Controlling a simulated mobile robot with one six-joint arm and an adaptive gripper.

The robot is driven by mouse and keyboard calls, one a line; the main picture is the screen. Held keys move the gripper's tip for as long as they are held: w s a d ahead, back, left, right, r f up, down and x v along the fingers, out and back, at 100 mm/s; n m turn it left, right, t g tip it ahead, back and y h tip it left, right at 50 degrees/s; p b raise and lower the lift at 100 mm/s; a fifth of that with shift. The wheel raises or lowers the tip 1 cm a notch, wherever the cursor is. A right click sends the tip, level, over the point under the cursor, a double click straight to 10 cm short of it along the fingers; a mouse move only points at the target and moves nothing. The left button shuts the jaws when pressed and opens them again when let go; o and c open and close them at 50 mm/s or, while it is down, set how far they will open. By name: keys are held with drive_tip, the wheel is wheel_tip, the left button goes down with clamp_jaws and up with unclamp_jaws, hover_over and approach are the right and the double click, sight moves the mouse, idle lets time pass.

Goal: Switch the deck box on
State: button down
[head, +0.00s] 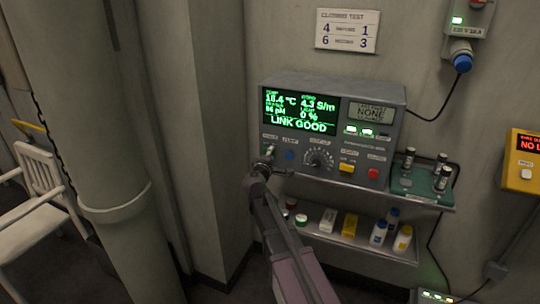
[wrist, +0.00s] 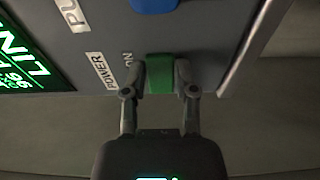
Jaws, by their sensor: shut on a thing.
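The deck box (head: 335,136) is a grey instrument box on a wall shelf in the head view. Its screen (head: 299,111) is lit green and reads "LINK GOOD" with several values. Its green power switch (wrist: 160,72) is beside a "POWER" label in the wrist view, with "ON" printed close by. My gripper (wrist: 160,82) is shut on this switch, one finger on each side. In the head view my gripper (head: 266,166) is at the box's lower left corner and largely hides the switch.
The box front also has a blue button (head: 290,155), a dial (head: 318,159), a yellow button (head: 347,168) and a red button (head: 374,173). A green tray with vials (head: 421,180) stands right of it. A lower shelf (head: 340,241) holds bottles. A pipe (head: 90,130) rises at left.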

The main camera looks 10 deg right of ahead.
drive_tip(key=shift+y, duration=0.3)
drive_tip(key=shift+c, duration=2)
unclamp_jaws()
drive_tip(key=shift+w+d, duration=0.1)
drive_tip(key=v, duration=1.2)
drive_tip(key=shift+f, duration=0.1)
